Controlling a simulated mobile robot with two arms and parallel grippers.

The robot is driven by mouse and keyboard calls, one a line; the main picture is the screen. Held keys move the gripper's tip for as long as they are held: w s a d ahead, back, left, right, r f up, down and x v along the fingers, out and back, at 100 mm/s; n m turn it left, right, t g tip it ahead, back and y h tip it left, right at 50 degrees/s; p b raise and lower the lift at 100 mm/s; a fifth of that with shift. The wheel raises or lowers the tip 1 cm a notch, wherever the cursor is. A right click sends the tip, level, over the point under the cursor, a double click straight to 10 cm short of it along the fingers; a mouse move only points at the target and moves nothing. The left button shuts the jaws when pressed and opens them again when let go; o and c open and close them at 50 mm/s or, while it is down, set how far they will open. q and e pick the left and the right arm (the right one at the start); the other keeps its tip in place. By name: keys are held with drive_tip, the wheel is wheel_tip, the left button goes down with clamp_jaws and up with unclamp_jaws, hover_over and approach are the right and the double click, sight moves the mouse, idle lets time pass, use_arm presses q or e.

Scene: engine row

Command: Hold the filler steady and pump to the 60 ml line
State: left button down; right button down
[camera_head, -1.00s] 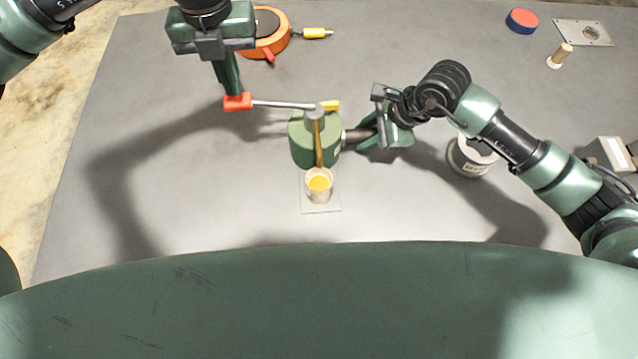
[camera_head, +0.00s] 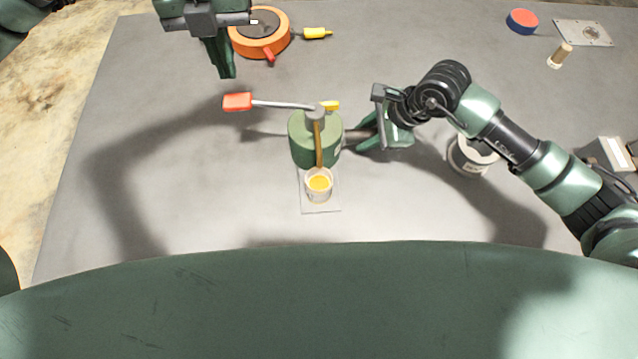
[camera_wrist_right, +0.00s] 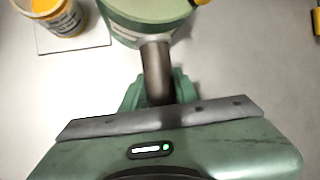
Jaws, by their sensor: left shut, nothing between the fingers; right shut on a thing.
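The green filler (camera_head: 314,139) stands on the table, with a lever ending in a red grip (camera_head: 237,102) reaching left and a brass spout pointing toward the front. My right gripper (camera_head: 372,136) is shut on the filler's dark side handle (camera_wrist_right: 156,72). A small cup (camera_head: 318,192) with yellow-orange liquid stands under the spout on a clear square plate (camera_head: 322,209); the cup also shows in the right wrist view (camera_wrist_right: 62,20). Its lines are too small to read. My left gripper (camera_head: 228,76) is shut and empty, above and apart from the red grip.
An orange round device (camera_head: 281,44) and a yellow-tipped piece (camera_head: 315,33) lie at the back. A grey-white can (camera_head: 467,157) stands right of the filler, beside my right arm. A red-blue disc (camera_head: 522,21) and metal plate (camera_head: 583,33) are back right. The front left is clear.

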idle(0.3)
drive_tip(key=c, duration=1)
unclamp_jaws()
